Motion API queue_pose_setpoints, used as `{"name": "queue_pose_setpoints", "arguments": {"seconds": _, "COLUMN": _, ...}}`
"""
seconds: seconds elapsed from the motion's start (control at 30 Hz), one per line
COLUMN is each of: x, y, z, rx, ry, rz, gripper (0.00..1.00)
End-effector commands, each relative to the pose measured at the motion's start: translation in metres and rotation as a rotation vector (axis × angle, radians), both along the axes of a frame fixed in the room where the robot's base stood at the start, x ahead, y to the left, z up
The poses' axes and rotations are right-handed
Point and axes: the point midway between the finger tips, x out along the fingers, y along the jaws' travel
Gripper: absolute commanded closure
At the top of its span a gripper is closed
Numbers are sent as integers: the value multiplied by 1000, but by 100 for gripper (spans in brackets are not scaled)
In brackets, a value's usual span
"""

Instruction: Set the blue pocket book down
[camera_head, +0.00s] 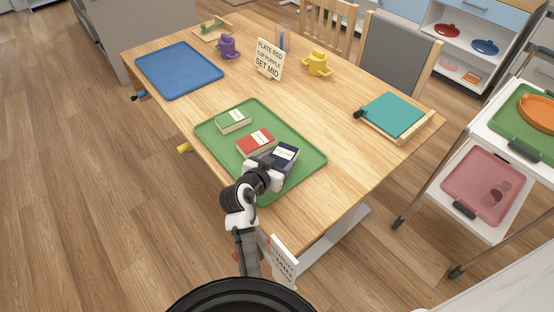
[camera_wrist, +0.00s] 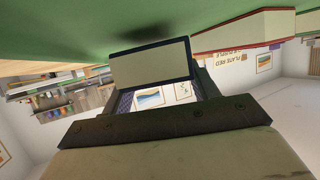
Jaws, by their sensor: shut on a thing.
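The dark blue pocket book (camera_head: 286,153) has a pale label. It is at the right part of the green tray (camera_head: 303,167), beside the red book (camera_head: 255,141). My gripper (camera_head: 275,168) is shut on it from the near side. In the wrist view the book's pale page edge and dark cover (camera_wrist: 150,63) show between my fingers. The wrist view is upside down, with the green tray surface (camera_wrist: 60,25) close to the book. A dark shadow falls on the tray near the book. I cannot tell whether the book touches the tray.
A green book (camera_head: 233,120) lies at the tray's far left. A cart (camera_head: 480,190) stands at right.

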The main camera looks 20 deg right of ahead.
Motion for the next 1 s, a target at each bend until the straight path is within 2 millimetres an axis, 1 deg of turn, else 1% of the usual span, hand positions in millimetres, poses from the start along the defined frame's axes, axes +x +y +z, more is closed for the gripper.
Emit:
{"name": "queue_pose_setpoints", "arguments": {"seconds": 0.47, "x": 0, "y": 0, "z": -2, "rx": -1, "ry": -1, "rz": 0, "gripper": 70}}
{"name": "queue_pose_setpoints", "arguments": {"seconds": 1.0, "x": 0, "y": 0, "z": -15, "rx": 0, "ry": 1, "rz": 0, "gripper": 70}}
